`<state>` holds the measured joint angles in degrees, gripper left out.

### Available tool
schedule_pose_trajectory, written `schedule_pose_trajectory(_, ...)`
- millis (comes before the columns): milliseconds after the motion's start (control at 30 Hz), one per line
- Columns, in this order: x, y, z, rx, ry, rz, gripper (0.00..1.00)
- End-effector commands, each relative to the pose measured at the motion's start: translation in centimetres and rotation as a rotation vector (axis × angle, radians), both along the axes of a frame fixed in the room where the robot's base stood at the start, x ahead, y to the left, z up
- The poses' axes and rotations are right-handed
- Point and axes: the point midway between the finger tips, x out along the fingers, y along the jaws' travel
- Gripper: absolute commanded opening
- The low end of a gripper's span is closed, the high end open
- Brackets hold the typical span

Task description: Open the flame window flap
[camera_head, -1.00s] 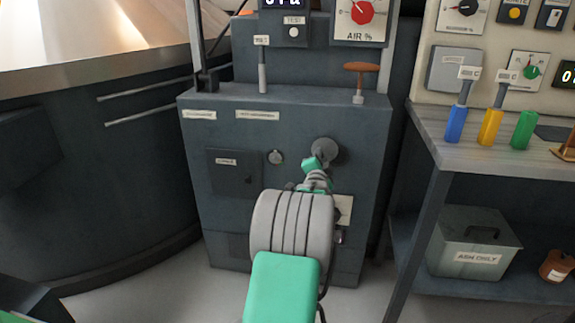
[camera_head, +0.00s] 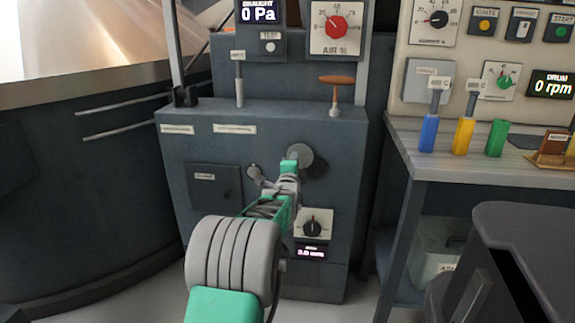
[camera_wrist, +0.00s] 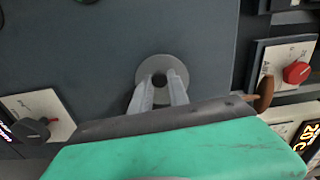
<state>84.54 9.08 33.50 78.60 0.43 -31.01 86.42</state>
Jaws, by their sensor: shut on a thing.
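The flame window flap looks like a round grey disc (camera_head: 307,158) on the front of the dark cabinet. A darker round patch shows just behind its lower right side in the head view. In the wrist view the disc (camera_wrist: 181,74) is face on, with a dark middle between my fingers. My gripper (camera_wrist: 160,80) reaches the disc and is shut on its middle part. In the head view my gripper (camera_head: 289,165) is in front of the disc and hides part of it. No label on the disc can be read.
A square labelled hatch (camera_head: 213,187) and a small grey knob (camera_head: 254,172) are left of my gripper. A dial (camera_head: 312,224) is below. A lever (camera_head: 239,80) and a brown-handled rod (camera_head: 336,90) stand on top. A bench (camera_head: 450,160) with coloured handles is at right.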

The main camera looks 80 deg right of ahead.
Motion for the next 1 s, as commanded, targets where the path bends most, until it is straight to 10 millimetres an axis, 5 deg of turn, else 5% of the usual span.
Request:
schedule_pose_trajectory(267,-0.3,-0.1,0.7,-0.012,0.004,-0.007,0.0)
schedule_pose_trajectory(300,-0.3,-0.1,0.7,-0.012,0.004,-0.007,0.24)
schedule_pose_trajectory(533,0.3,0.0,0.4,-0.007,0.003,0.001,0.42)
schedule_pose_trajectory(833,0.3,0.5,0.4,-0.005,0.003,0.003,0.42)
schedule_pose_trajectory(1000,-0.1,3.6,0.7,-0.005,0.003,0.002,0.42)
